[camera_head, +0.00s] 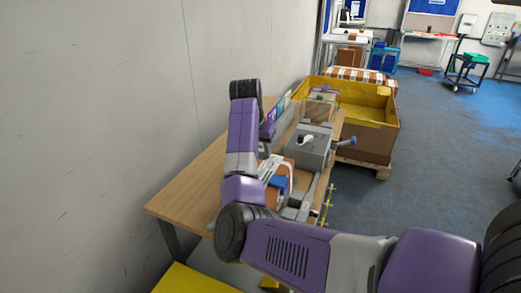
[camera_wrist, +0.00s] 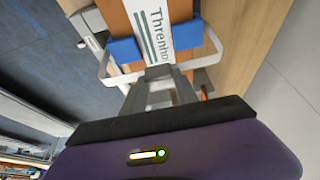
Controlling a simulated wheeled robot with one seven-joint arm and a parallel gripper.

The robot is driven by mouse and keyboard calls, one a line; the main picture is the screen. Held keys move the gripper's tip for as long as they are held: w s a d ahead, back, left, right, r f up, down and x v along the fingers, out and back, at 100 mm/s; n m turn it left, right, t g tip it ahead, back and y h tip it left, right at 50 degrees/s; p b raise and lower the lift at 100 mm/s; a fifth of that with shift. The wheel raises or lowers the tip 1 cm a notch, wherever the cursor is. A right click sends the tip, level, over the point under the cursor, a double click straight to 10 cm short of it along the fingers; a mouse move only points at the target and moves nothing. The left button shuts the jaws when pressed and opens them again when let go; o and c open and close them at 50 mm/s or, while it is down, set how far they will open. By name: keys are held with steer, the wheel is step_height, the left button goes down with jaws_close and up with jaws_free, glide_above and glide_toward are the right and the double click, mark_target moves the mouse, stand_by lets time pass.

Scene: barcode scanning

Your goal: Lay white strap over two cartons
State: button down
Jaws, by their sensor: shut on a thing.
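In the wrist view, my gripper (camera_wrist: 160,78) is shut on the near end of the white strap (camera_wrist: 152,28), which has green stripes and lettering. The strap runs away from the fingers over an orange-brown carton surface (camera_wrist: 116,20). Blue blocks (camera_wrist: 126,50) sit on both sides of it, along a curved white loop (camera_wrist: 212,50). I cannot tell whether the brown on either side of the strap is one carton or two. In the head view, the strap (camera_head: 268,168) and an orange-brown carton (camera_head: 291,182) show beside my arm; my fingertips are hidden there.
A grey machine (camera_head: 310,147) with a blue knob stands on the wooden table (camera_head: 190,190), behind the carton. A yellow-lined crate (camera_head: 375,142) on a pallet stands beyond the table. A wall rises at the left. Blue floor (camera_head: 440,180) is open at the right.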

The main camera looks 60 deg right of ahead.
steer(key=shift+f+b, duration=0.6)
steer(key=shift+f, duration=3.05)
steer(key=c, duration=0.9)
jaws_free()
steer(key=shift+o, duration=0.2)
steer(key=b+v, duration=0.1)
steer(key=v, duration=0.6)
steer(key=shift+a+r, duration=0.2)
steer(key=shift+r, duration=0.15)
